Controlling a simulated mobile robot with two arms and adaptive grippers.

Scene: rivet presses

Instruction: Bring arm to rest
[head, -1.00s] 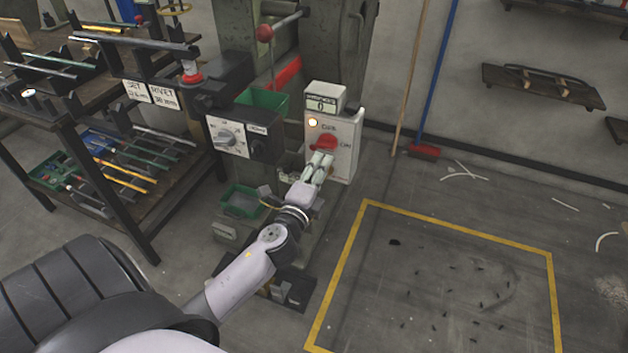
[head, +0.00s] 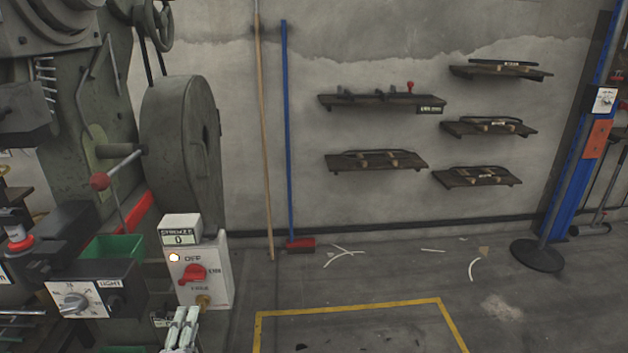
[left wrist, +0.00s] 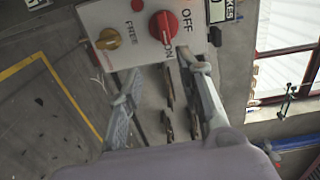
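My left gripper (head: 185,316) is at the bottom left of the head view, just below a white switch box (head: 218,262). The box has a red knob (head: 193,273), a brass-coloured knob (head: 204,301) and OFF lettering. In the left wrist view the gripper's fingers (left wrist: 158,68) stand apart with nothing between them. The red knob (left wrist: 163,26) and brass knob (left wrist: 107,39) lie beyond the fingertips, not gripped. The rest of my left arm is below the head view. My right gripper is in neither view.
A grey-green press (head: 180,140) with a red-balled lever (head: 100,181) stands at the left. A control box (head: 95,295) juts out beside the switch box. A broom (head: 286,140) leans on the wall. Yellow-marked floor (head: 350,306) to the right looks clear.

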